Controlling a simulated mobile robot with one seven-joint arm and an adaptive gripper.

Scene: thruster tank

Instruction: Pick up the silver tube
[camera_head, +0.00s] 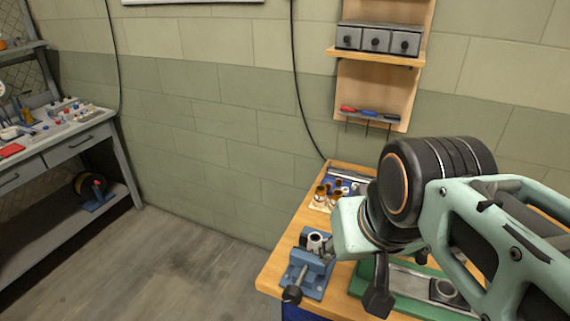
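A short silver tube (315,241) with an open, dark top stands upright at the blue vise (318,277) on the left part of the wooden bench. My gripper (329,248) comes in from the right, just beside the tube. Its fingers are small here and partly hidden by my pale green wrist, so I cannot tell whether they are open or touch the tube.
The wooden bench (276,272) holds a tray of small brass-coloured parts (324,197) behind the vise. A wooden wall rack (378,85) holds grey drawers and screwdrivers. A grey workbench (70,138) stands at left. Floor between the benches is clear.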

